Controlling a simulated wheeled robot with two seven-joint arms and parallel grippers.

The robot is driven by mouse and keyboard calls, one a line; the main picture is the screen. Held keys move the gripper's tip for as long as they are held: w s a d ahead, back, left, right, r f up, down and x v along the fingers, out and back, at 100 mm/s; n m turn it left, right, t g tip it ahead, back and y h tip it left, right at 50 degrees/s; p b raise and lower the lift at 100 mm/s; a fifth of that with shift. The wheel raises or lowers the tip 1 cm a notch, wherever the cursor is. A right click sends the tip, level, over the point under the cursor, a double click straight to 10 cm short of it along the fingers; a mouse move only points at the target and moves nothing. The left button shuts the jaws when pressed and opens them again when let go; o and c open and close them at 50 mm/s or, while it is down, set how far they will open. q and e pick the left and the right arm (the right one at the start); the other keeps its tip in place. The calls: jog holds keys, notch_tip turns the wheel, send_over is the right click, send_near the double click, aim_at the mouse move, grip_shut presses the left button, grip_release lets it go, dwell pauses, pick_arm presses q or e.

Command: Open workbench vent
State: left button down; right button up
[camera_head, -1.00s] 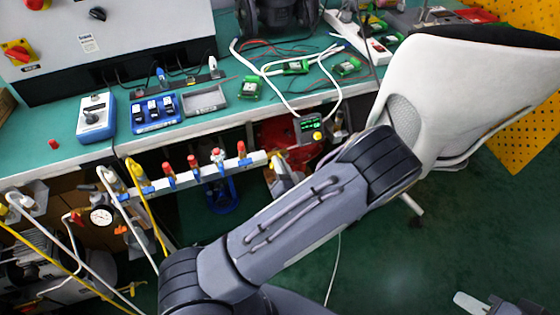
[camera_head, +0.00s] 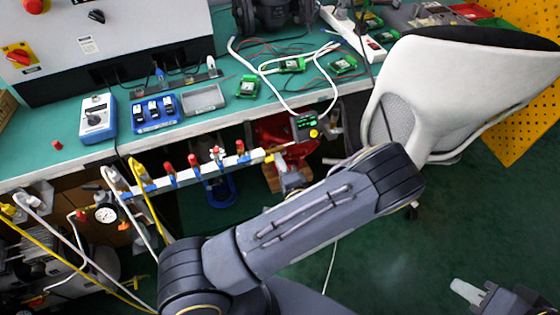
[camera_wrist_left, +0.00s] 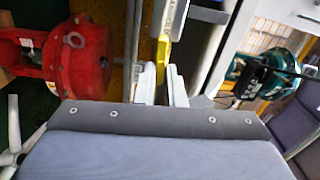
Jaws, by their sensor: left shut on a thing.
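The manifold (camera_head: 205,172), a pale rail with several red-handled valves and blue fittings, runs along the bench's front edge. A small yellow piece (camera_head: 270,157) shows at its right end; I take it for the vent handle. My left gripper (camera_head: 288,178) is just below that end, partly hidden by my own arm. In the left wrist view, the left gripper's pale fingers (camera_wrist_left: 161,88) are shut on a yellow handle (camera_wrist_left: 163,53) at the end of a pale bar. My right gripper (camera_head: 466,291) shows only in part at the lower right; its jaw opening is unclear.
A red actuator (camera_head: 275,133) stands under the bench, also left in the wrist view (camera_wrist_left: 78,58). A white chair (camera_head: 450,85) stands at the right. Green boards and cables lie on the teal bench (camera_head: 60,157). Hoses and a gauge (camera_head: 105,214) crowd the lower left.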

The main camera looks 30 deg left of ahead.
pick_arm(q)
jog(key=shift+f+m, duration=0.15)
jog(key=shift+m, duration=0.45)
jog(key=c, duration=1.5)
grip_release()
jog(key=v, duration=0.8)
jog(key=shift+a, duration=0.1)
